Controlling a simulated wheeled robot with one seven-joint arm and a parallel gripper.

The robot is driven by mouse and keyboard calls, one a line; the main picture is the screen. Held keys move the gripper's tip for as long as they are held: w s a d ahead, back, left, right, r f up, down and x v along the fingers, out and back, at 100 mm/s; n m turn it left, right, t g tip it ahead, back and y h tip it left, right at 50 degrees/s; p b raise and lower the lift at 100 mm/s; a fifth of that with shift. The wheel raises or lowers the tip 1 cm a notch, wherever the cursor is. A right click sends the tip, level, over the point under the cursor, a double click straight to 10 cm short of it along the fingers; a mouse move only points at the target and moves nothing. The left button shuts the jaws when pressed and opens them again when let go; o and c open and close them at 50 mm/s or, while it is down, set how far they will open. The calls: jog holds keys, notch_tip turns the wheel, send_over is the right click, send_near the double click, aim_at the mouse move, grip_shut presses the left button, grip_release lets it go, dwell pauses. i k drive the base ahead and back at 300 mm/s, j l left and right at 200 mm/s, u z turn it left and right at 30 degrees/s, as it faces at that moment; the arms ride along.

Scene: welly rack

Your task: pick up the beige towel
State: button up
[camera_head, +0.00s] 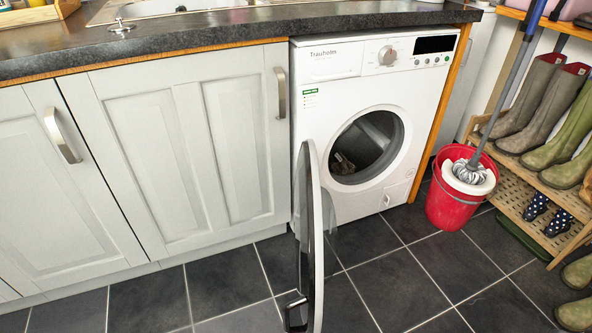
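A small crumpled beige-grey cloth (343,163) lies low inside the drum of the white washing machine (345,80). It looks like the beige towel, but it is dark in there and most of it is hidden by the drum's rim. The machine's round door (316,235) stands open, swung out toward me and seen nearly edge-on, left of the drum opening. My gripper is not in view.
A red bucket (452,208) with a mop (468,172) stands right of the machine. A wooden rack (515,200) holds several wellies farther right. Grey cupboards (185,150) and a dark worktop (220,38) are at left. The tiled floor (390,285) in front is clear right of the door.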

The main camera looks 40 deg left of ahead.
aim_at(339, 165)
jog(key=i+u, duration=0.2)
jog(key=u, duration=0.2)
jog(key=i+l+u, duration=0.1)
jog(key=i+u, duration=0.25)
jog(key=i+l+u, duration=0.1)
jog(key=u, duration=0.3)
jog(key=i+l+u, duration=0.15)
jog(key=u, duration=0.2)
jog(key=i+z, duration=0.15)
jog(key=z, duration=0.25)
jog(key=i+j+z, duration=0.1)
jog(key=z, duration=0.25)
jog(key=i+j+z, duration=0.15)
jog(key=z, duration=0.25)
